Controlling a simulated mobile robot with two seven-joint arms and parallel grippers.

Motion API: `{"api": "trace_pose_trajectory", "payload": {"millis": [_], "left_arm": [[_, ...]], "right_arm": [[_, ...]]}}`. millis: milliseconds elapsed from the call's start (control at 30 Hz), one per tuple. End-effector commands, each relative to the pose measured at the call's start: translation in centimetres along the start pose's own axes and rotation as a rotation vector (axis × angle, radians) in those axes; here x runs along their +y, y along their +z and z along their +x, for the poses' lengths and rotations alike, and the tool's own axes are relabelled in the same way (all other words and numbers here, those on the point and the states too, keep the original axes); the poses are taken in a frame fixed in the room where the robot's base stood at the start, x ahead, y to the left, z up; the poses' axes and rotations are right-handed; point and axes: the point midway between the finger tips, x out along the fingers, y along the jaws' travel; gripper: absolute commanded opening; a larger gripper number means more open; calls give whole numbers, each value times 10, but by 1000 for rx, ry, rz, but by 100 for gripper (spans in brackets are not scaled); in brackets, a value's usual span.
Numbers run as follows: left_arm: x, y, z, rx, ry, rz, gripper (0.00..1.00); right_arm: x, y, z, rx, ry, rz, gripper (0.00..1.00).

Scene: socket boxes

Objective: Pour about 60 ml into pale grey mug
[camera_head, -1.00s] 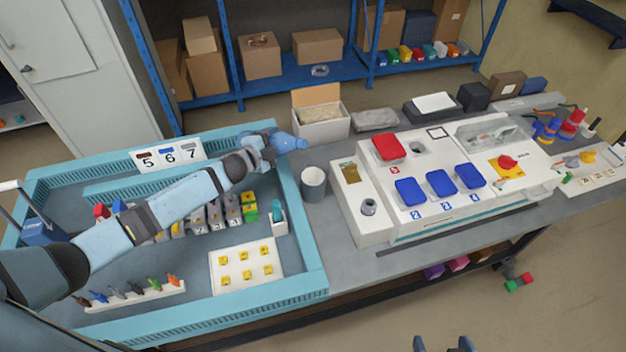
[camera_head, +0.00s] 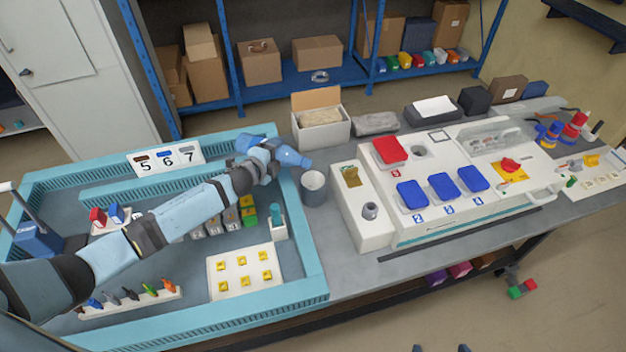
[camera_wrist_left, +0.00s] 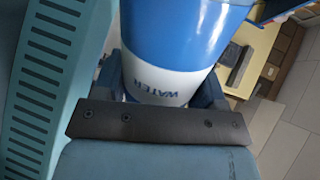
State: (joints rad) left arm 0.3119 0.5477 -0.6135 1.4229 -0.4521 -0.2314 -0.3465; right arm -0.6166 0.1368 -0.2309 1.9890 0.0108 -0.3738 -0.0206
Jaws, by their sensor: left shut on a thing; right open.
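The pale grey mug (camera_head: 314,190) stands upright on the grey bench, just right of the blue tray's edge. My left gripper (camera_head: 262,158) is shut on a blue and white bottle marked WATER (camera_head: 288,156). The bottle is held tilted, its narrow end to the right, above and a little left of the mug's rim. It fills the top of the left wrist view (camera_wrist_left: 170,50). I see no liquid stream, and the inside of the mug is too small to read. My right gripper (camera_head: 440,348) shows only as fingertips at the bottom edge, apart and empty.
The blue tray (camera_head: 318,275) holds small blocks, a yellow-dotted board (camera_head: 245,271) and a rack of coloured pieces. A white panel (camera_head: 362,230) stands right of the mug. An open carton (camera_head: 320,128) is behind it. Bare bench lies in front of the mug.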

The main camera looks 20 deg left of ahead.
Motion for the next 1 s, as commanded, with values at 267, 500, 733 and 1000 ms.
{"api": "trace_pose_trajectory", "payload": {"millis": [267, 500, 733, 1000], "left_arm": [[2, 0, 1, -8, -1, 31, 33], [5, 0, 2, -16, -1, 58, 33], [5, 5, 2, -21, -1, 75, 33], [4, 8, 2, -20, -2, 78, 33]], "right_arm": [[0, 2, 1, -1, -1, 0, 95], [0, 2, 2, 2, -1, 0, 95], [-1, 0, 1, 4, -2, 0, 95], [-1, 1, 2, 4, -2, 0, 95]]}}
